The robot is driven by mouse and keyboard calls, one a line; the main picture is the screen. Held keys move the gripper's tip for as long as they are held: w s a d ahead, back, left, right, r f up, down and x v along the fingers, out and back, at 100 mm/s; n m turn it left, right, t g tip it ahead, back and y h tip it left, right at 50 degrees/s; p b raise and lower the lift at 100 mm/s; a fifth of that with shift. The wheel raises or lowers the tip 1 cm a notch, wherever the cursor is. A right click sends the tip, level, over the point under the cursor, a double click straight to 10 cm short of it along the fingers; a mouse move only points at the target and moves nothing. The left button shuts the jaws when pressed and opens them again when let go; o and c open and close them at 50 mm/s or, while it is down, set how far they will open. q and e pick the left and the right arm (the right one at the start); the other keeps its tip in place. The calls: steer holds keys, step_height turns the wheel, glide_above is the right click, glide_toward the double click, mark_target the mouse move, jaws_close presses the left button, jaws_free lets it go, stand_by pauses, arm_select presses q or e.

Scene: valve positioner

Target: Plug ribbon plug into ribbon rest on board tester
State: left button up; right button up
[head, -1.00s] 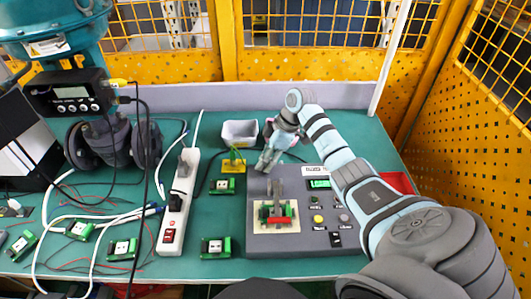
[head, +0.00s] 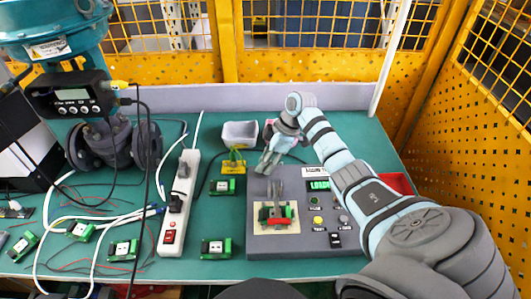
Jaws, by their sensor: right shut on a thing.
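The board tester (head: 323,240) is a grey box at the right front of the bench. A green circuit board (head: 291,213) sits in its beige nest under a red bar and grey clamp. Its green display (head: 319,185) shows lettering. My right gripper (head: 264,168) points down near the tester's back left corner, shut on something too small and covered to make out. The ribbon plug and the ribbon rest are not clearly distinguishable there. I cannot tell whether the held thing touches the tester. My left gripper is not in view.
A yellow block (head: 232,167) and a grey bin (head: 240,134) stand left of my right gripper. A white power strip (head: 180,205) lies further left. Several green boards and loose cables cover the left side. A red tray (head: 398,183) is partly behind my right arm.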

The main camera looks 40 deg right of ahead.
steer(key=shift+s+f, duration=0.1)
steer(key=shift+f, duration=0.1)
stand_by(1.0)
steer(key=o, duration=1)
steer(key=shift+c, duration=0.2)
steer(key=shift+o, duration=0.4)
steer(key=shift+o, duration=1.2)
steer(key=p+v, duration=0.7)
steer(key=shift+p, duration=0.4)
steer(key=shift+d, duration=0.1)
